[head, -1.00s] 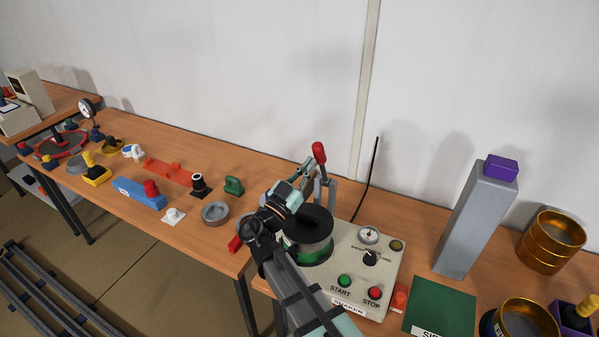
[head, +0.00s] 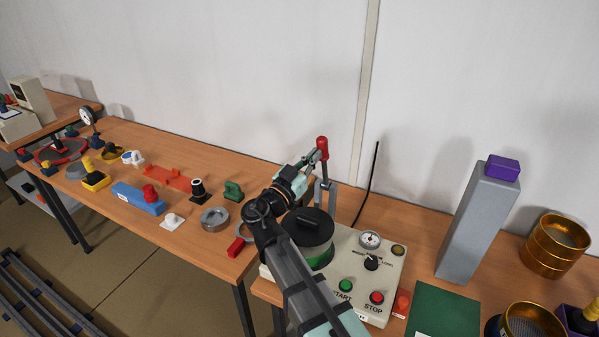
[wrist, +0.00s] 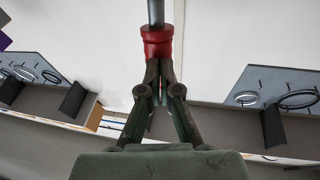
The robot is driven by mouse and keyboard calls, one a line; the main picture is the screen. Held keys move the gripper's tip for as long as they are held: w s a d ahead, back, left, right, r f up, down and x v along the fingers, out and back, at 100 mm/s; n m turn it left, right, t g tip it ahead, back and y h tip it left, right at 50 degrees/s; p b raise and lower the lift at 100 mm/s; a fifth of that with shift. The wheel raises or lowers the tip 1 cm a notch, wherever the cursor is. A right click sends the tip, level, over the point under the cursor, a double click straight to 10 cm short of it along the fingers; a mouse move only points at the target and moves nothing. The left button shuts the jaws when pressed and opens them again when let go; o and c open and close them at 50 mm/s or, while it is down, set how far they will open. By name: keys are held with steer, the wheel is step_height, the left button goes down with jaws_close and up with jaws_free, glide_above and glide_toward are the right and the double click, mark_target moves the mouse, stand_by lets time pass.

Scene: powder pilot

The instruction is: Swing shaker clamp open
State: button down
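The shaker (head: 384,272) is a beige box on the bench with a dark-lidded round vessel (head: 308,228) on its left part. Behind the vessel stands the grey metal clamp (head: 327,190), whose red handle (head: 322,148) points up, nearly upright. My gripper (head: 317,157) reaches the handle from the lower left. My arm hides part of the shaker's left side.
A tall grey block (head: 474,225) with a purple top stands to the right, near brass sieves (head: 552,246) and a green mat (head: 443,310). Several small parts, including a grey ring (head: 214,219), lie left of the shaker. The wall is close behind.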

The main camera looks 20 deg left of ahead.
steer(key=w+b, duration=0.1)
steer(key=w+r+b, duration=0.1)
steer(key=b, duration=0.1)
steer(key=shift+d, duration=0.2)
stand_by(0.3)
steer(key=r+b+v, duration=0.1)
steer(key=b+v, duration=0.5)
steer(key=v, duration=0.8)
steer(key=shift+s+b, duration=0.3)
steer(key=shift+r, duration=0.1)
